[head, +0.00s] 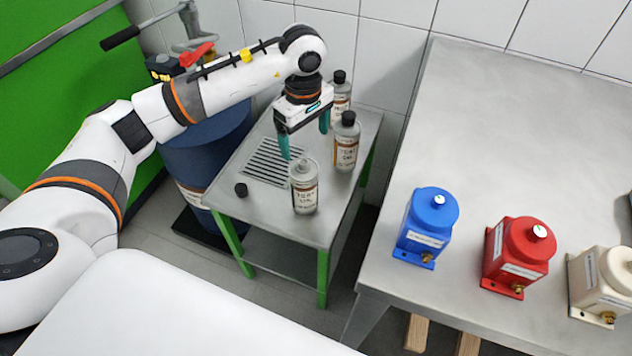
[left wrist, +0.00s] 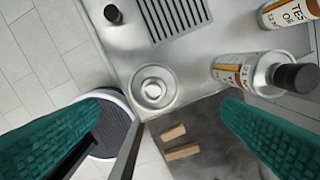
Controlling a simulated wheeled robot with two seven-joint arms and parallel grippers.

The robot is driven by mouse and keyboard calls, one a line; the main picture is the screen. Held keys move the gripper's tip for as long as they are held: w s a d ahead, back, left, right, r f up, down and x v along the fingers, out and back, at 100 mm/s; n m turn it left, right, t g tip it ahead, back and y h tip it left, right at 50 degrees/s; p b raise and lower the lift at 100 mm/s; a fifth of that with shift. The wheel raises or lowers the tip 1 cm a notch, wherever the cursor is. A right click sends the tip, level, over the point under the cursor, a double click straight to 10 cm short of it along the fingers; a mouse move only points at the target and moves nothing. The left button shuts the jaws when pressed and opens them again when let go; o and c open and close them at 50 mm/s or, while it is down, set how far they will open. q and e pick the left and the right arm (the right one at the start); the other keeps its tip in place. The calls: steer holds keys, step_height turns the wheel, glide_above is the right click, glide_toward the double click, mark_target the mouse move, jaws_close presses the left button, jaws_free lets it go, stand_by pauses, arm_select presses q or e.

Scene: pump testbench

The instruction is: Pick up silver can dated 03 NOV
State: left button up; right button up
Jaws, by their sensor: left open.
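Three silver cans with white and orange labels stand upright on a small steel table. The front can (head: 304,190) has no cap; the wrist view shows its open top (left wrist: 153,90) from above. The middle can (head: 346,143) has a black cap and also shows in the wrist view (left wrist: 240,72). The back can (head: 340,95) is capped and partly hidden by my gripper. The labels seem to read "TEST OIL"; I cannot read the dates. My right gripper is out of view.
A loose black cap (head: 241,190) lies on the small steel table (head: 262,214), near a slotted drain (head: 268,162). A blue drum (head: 205,160) stands left. A larger table (head: 480,130) at right holds blue (head: 428,222), red (head: 518,255) and cream (head: 603,280) pumps.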

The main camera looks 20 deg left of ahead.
mark_target(304, 171)
arm_select(q)
steer(key=f, duration=0.4)
steer(key=shift+s+a+f, duration=0.1)
steer(key=shift+s+f, duration=0.1)
steer(key=shift+f, duration=0.5)
steer(key=f, duration=0.3)
steer(key=f+p, duration=0.1)
steer(key=shift+s+f, duration=0.25)
steer(key=shift+f, duration=0.55)
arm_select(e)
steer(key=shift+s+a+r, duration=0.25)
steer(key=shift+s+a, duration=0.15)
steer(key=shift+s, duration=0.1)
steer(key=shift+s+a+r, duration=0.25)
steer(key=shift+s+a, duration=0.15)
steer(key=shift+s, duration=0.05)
arm_select(q)
steer(key=c, duration=1.8)
steer(key=shift+w, duration=0.1)
steer(key=shift+c, duration=0.4)
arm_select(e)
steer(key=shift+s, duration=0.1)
arm_select(q)
steer(key=shift+r, duration=0.1)
